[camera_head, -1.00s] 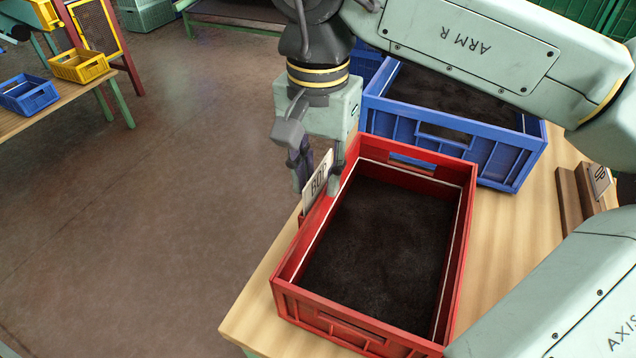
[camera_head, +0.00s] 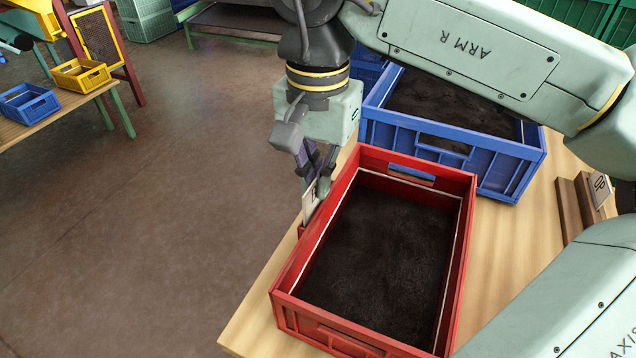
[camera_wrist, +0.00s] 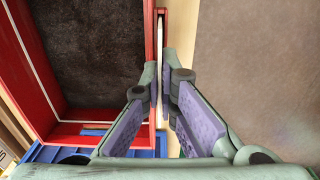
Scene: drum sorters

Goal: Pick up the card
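The card (camera_head: 309,203) is a thin pale plate standing at the left outer side of the red crate (camera_head: 372,338), close to its wall. In the wrist view the card (camera_wrist: 159,70) shows nearly edge-on as a narrow pale strip between my fingertips. My gripper (camera_head: 318,180) points down over the card, with its fingers close together on either side of it. In the wrist view my gripper (camera_wrist: 161,75) looks shut on the card. Its fingers hide most of the card's face, and no lettering can be read. The card's lower end is near a small red part beside the crate.
The red crate, with a dark floor, stands right beside my fingers. A blue crate (camera_head: 497,172) stands behind it. A wooden holder with a small plate (camera_head: 600,188) is at the right table edge. Open floor (camera_head: 170,230) lies to the left.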

